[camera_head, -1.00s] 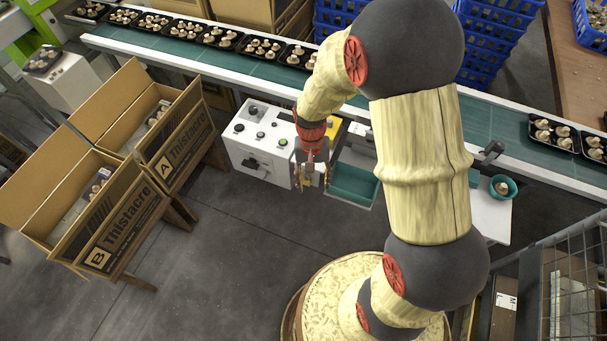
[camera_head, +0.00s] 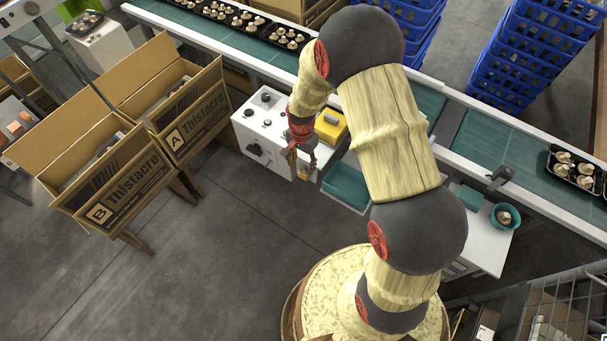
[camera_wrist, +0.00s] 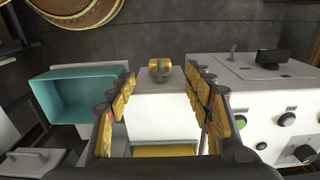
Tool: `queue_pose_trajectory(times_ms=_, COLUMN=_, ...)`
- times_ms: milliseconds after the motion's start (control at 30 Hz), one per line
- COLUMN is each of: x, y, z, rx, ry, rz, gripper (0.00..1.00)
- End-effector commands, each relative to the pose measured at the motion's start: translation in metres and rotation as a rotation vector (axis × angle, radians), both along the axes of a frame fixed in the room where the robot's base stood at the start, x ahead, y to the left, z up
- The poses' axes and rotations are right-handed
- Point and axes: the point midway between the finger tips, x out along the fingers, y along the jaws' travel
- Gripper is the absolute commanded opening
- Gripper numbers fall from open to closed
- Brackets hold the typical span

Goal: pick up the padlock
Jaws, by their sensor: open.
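A small brass-coloured padlock (camera_wrist: 160,72) sits on a light grey surface in the wrist view, near the middle of the picture. My gripper (camera_wrist: 161,78) is open, with one finger on each side of the padlock in that view and visible gaps between. I cannot tell how far the fingertips are above or short of it. In the head view my gripper (camera_head: 301,157) points down near the right end of the white control box (camera_head: 262,147).
A teal bin (camera_head: 347,188) is close to the right of my gripper. A yellow block (camera_head: 331,126) sits behind it. The control box carries knobs and buttons. The conveyor (camera_head: 270,52) runs behind. Cardboard boxes (camera_head: 180,140) stand at left, with open floor in front.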

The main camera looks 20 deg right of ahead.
Motion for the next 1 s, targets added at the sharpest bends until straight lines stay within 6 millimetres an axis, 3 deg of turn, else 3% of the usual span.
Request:
queue_pose_trajectory(times_ms=600, x=-0.001, y=0.0, z=-0.07, rx=0.0, ry=0.001, rz=0.002, gripper=0.52)
queue_pose_trajectory(times_ms=867, x=0.0, y=0.0, z=-0.071, rx=0.0, ry=0.0, rz=0.002, gripper=0.51)
queue_pose_trajectory(times_ms=1000, x=0.0, y=0.0, z=-0.071, rx=-0.001, ry=0.001, rz=0.002, gripper=0.43)
